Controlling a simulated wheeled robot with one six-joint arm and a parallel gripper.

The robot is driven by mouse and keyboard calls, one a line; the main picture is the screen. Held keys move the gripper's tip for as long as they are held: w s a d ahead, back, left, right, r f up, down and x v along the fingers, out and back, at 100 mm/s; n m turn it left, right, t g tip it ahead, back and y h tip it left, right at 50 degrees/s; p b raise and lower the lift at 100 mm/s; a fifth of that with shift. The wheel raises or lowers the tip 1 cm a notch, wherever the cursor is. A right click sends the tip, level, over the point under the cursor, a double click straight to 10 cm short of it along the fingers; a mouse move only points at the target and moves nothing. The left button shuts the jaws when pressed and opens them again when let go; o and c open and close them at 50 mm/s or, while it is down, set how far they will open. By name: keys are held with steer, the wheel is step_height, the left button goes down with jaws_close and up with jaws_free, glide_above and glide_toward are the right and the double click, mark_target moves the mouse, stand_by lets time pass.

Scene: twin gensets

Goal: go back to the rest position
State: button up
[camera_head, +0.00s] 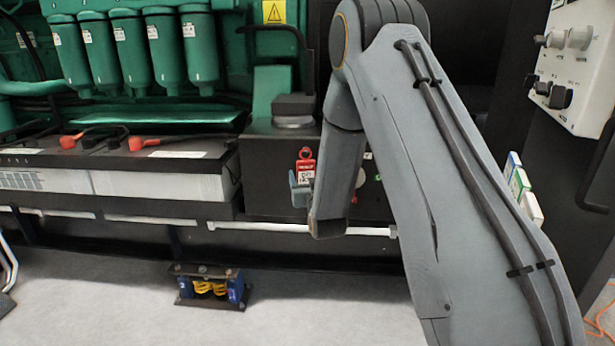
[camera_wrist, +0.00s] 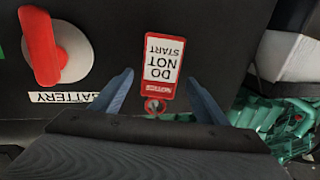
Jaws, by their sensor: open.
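My gripper (camera_head: 300,188) is open, in front of the dark cabinet below the green engine. In the wrist view its two blue-grey fingers (camera_wrist: 161,78) stand apart, one on each side of a red and white "DO NOT START" tag (camera_wrist: 162,62). The tag reads upside down there, with a ring or hole at its lower end. I cannot tell whether a finger touches it. The tag also shows in the head view (camera_head: 306,177), just above the fingers. My arm reaches down from the upper middle, and its forearm hides part of the cabinet.
A red rotary handle (camera_wrist: 42,45) sits beside a "BATTERY" label (camera_wrist: 62,97). Batteries (camera_head: 120,160) lie on a rack at left, above a white rail (camera_head: 255,227). A blue and yellow unit (camera_head: 210,287) stands on the floor. A control box (camera_head: 575,65) is at right. The front floor is mostly clear.

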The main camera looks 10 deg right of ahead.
steer(key=s+a+r+n+g+y, duration=0.1)
steer(key=s+a+g, duration=0.35)
steer(key=s, duration=0.85)
steer(key=s+a+r+n+g+y, duration=0.15)
steer(key=s+a+g, duration=0.3)
steer(key=s, duration=0.75)
steer(key=s+a+r+n+g, duration=0.1)
steer(key=s+a+g, duration=0.4)
steer(key=s, duration=0.8)
steer(key=s+d+r+g+p, duration=0.2)
steer(key=s+r+g, duration=0.15)
steer(key=s, duration=0.95)
steer(key=d+r+m+h+p, duration=0.1)
steer(key=d+r+m+p, duration=0.2)
steer(key=d+r+p, duration=0.7)
steer(key=shift+w+d+r+p, duration=0.2)
steer(key=shift+r+p, duration=0.4)
steer(key=shift+p, duration=4.35)
steer(key=shift+g+h, duration=0.25)
